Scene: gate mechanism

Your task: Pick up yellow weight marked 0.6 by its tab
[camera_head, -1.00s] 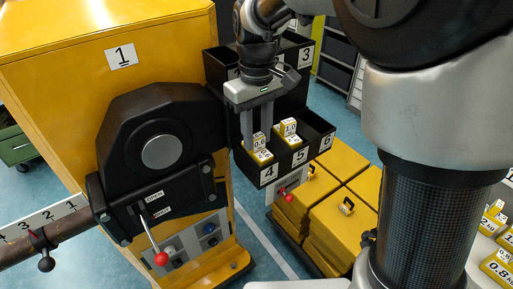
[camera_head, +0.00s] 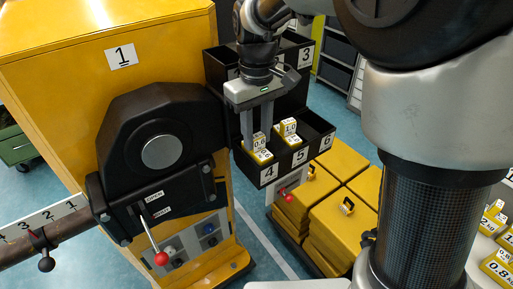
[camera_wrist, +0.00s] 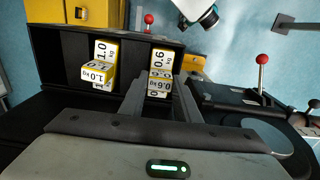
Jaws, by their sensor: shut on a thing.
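The yellow weight marked 0.6 (camera_head: 259,141) stands in compartment 4 of the black bin rack. It has an upright tab with a white 0.6 label, and it also shows in the wrist view (camera_wrist: 160,60). My gripper (camera_head: 257,136) points down into that compartment, with one finger on each side of the tab. It is shut on the tab, and its fingertips (camera_wrist: 160,84) show at either side of the weight in the wrist view.
Yellow weights marked 1.0 (camera_head: 289,129) stand in compartment 5, close to the right finger. The black rack (camera_head: 318,128) has thin dividers; compartment 6 looks empty. The yellow cabinet (camera_head: 60,85) with its lever (camera_head: 155,240) stands to the left. Large yellow blocks (camera_head: 335,215) lie below right.

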